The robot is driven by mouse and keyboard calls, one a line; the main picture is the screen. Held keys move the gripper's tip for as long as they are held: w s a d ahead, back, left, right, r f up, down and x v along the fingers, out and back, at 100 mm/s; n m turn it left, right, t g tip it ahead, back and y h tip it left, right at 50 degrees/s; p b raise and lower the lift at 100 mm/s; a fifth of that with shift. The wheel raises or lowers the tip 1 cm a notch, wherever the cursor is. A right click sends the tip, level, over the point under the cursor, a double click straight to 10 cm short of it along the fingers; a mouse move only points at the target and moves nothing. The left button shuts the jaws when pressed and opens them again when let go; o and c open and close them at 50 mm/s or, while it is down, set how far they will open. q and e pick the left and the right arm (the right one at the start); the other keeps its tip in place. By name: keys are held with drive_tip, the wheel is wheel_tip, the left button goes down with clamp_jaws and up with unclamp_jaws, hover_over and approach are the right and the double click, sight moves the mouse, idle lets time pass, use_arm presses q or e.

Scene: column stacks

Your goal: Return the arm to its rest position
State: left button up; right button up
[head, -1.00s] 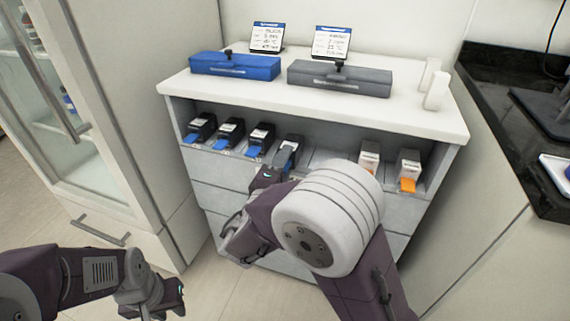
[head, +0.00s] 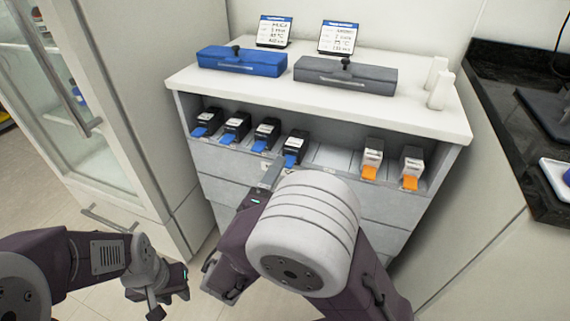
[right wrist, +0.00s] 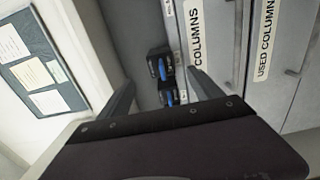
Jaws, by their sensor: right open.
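My right gripper (head: 270,174) is open and empty in front of the cabinet's open shelf, below the black boxes with blue tabs. In the right wrist view its two fingers (right wrist: 162,98) stand wide apart. Black boxes with blue tabs show beyond them, such as one box (right wrist: 156,64); nothing is held. The right arm's large pale joint hides part of the lower drawers in the head view. My left gripper (head: 154,300) hangs low at the lower left, clear of the furniture, and its jaws are hard to read.
The shelf holds several black boxes with blue tabs (head: 295,147) at left and two with orange tabs (head: 371,160) at right. A blue case (head: 240,61) and a grey case (head: 345,75) lie on the white cabinet top (head: 290,92). A glass-door cabinet (head: 85,110) stands left.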

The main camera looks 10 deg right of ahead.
drive_tip(key=shift+s+a, duration=0.2)
drive_tip(key=shift+s, duration=0.1)
